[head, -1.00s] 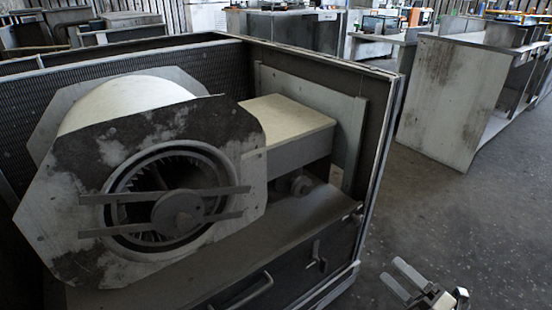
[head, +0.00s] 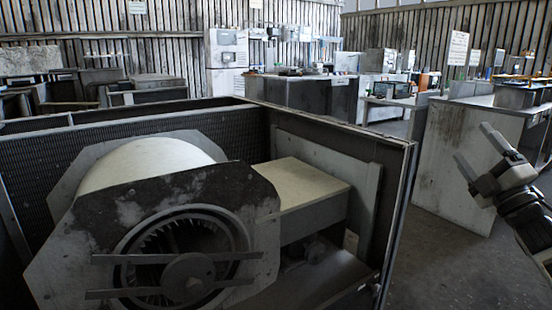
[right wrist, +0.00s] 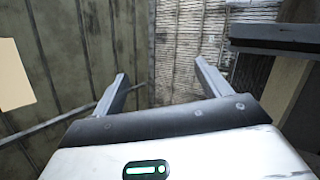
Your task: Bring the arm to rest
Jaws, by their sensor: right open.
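My right gripper (head: 481,153) is raised at the right edge of the head view, to the right of the blower housing (head: 398,205) and apart from it. Its two fingers are spread with nothing between them. In the right wrist view the open fingers (right wrist: 162,88) point toward a plank wall and hold nothing. The blower (head: 185,250) sits inside the open-topped housing, with a round fan inlet and two crossbars on its front plate. My left gripper is not in view.
A worn grey cabinet (head: 460,160) stands behind my right gripper in the head view. Benches and equipment line the back (head: 305,97). Bare floor (head: 435,265) shows between the housing and the cabinet.

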